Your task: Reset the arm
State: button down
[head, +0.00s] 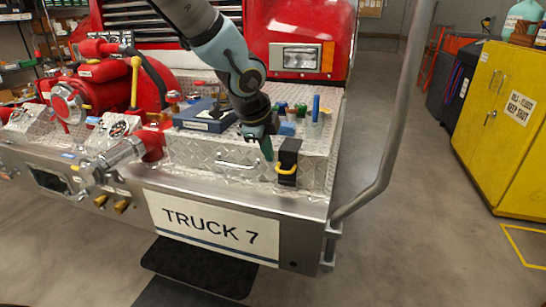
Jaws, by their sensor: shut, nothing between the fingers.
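My arm reaches down from the top middle over the diamond-plate bumper (205,150) of the red truck. My gripper (269,153) is at its end, pointing down, shut and empty. It is just left of a black block (289,153) with a yellow handle (286,169). I cannot tell whether the gripper touches the block. Behind it stand small coloured knobs (290,110) and an upright blue rod (316,108). A dark blue case (206,115) lies left of the arm.
A red pump (95,85) with metal fittings fills the bumper's left side. A grey pole (398,120) rises at the bumper's right corner.

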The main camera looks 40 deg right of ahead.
jog(key=shift+s+a+r, duration=0.2)
jog(key=shift+a+r, duration=0.3)
jog(key=shift+r, duration=0.1)
jog(key=w+a+f+n+y, duration=0.1)
jog(key=w+a+n+y, duration=0.1)
jog(key=w+a+n, duration=0.6)
jog(key=w+a+f+n+y, duration=0.1)
jog(key=w+a+n, duration=0.25)
jog(key=a, duration=0.95)
jog(key=s+a+n, duration=0.2)
jog(key=a+n, duration=0.6)
jog(key=a, duration=0.3)
jog(key=s+a+f+n+y, duration=0.1)
jog(key=a+n, duration=0.8)
jog(key=a, duration=0.2)
jog(key=shift+s+a+f+g+y, duration=0.2)
jog(key=shift+s+g+y, duration=0.1)
jog(key=shift+s, duration=0.1)
